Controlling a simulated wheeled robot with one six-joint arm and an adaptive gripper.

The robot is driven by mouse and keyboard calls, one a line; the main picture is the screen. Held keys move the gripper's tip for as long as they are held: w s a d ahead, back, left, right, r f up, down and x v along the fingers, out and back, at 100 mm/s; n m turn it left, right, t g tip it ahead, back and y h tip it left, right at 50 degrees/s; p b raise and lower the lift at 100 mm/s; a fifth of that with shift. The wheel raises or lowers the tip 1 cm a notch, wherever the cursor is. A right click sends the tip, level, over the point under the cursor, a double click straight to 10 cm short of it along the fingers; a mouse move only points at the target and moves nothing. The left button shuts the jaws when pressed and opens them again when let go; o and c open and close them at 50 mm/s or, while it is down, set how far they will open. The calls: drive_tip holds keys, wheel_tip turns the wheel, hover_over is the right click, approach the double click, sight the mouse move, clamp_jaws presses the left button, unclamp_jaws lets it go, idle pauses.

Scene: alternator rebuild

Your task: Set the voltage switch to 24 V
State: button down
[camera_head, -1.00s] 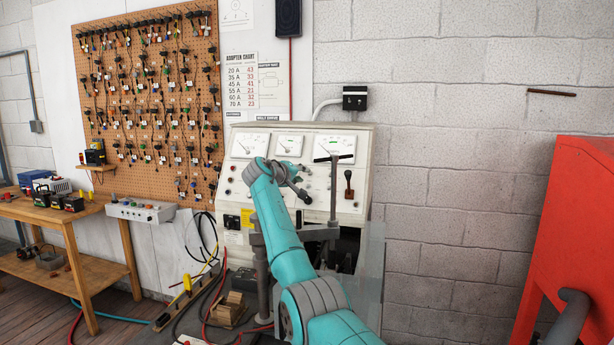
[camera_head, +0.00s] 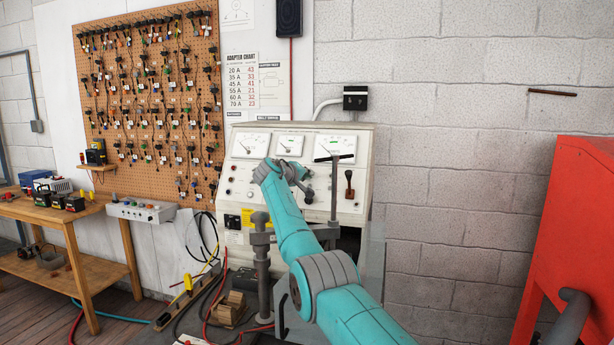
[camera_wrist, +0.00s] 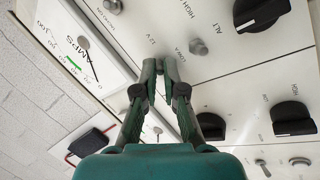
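The test bench panel (camera_head: 238,180) stands against the wall in the head view, with my arm reaching across its front. In the wrist view my gripper (camera_wrist: 160,66) is close to the white panel face, its two fingertips nearly together. A "12 V" label (camera_wrist: 152,38) shows just beyond the fingertips. The voltage switch by that label is not clearly visible; the fingertips cover the spot. I cannot tell whether they touch or hold its lever. No 24 V mark is readable. In the head view my gripper is small and partly hidden by my wrist.
A small metal toggle (camera_wrist: 198,47) sits right of the fingertips. A black rotary knob (camera_wrist: 258,14) is at the upper right and another (camera_wrist: 292,118) lower right. The amps meter (camera_wrist: 85,50) is at left.

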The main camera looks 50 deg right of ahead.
drive_tip(key=shift+r+y, duration=0.25)
drive_tip(key=shift+y, duration=0.35)
idle(0.3)
drive_tip(key=c, duration=1.3)
unclamp_jaws()
drive_tip(key=shift+v, duration=5.95)
